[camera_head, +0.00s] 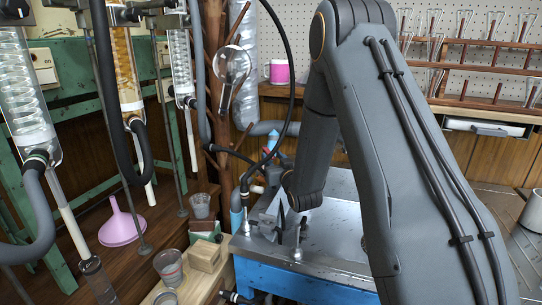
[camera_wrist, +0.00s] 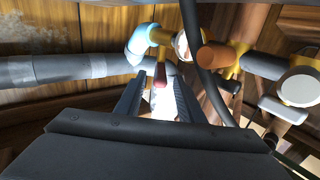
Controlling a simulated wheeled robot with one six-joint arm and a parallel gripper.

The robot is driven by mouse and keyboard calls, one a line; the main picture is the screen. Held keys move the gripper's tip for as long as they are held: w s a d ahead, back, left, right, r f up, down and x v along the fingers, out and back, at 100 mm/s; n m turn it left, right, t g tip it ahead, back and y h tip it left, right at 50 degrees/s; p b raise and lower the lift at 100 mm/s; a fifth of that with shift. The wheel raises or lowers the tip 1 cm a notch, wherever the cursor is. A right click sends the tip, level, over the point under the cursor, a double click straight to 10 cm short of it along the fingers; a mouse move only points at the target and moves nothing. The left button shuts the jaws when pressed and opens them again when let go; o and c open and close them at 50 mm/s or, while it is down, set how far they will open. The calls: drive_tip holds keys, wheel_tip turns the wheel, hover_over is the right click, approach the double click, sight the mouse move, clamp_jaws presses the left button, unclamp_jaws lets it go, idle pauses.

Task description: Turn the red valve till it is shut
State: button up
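The red valve handle (camera_wrist: 160,75) shows in the wrist view as a small narrow red piece on the pipework, just below a light blue pipe elbow (camera_wrist: 140,42). My gripper (camera_wrist: 159,84) is open. Its two dark fingers stand on either side of the red handle in that view, with visible gaps on both sides. I cannot tell how far past the fingertips the handle lies. In the head view my gripper (camera_head: 284,220) is low by the metal-topped blue bench, partly hidden by my arm. A small red and blue piece (camera_head: 272,138) shows behind it; I cannot tell if this is the valve.
In the head view the blue bench (camera_head: 310,285) lies below my arm. Glass condensers (camera_head: 20,95), a pink funnel (camera_head: 122,225) and beakers (camera_head: 169,266) stand at the left.

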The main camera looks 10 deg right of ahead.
drive_tip(key=shift+w+a, duration=0.1)
drive_tip(key=shift+w, duration=1.3)
drive_tip(key=shift+c, duration=0.3)
clamp_jaws()
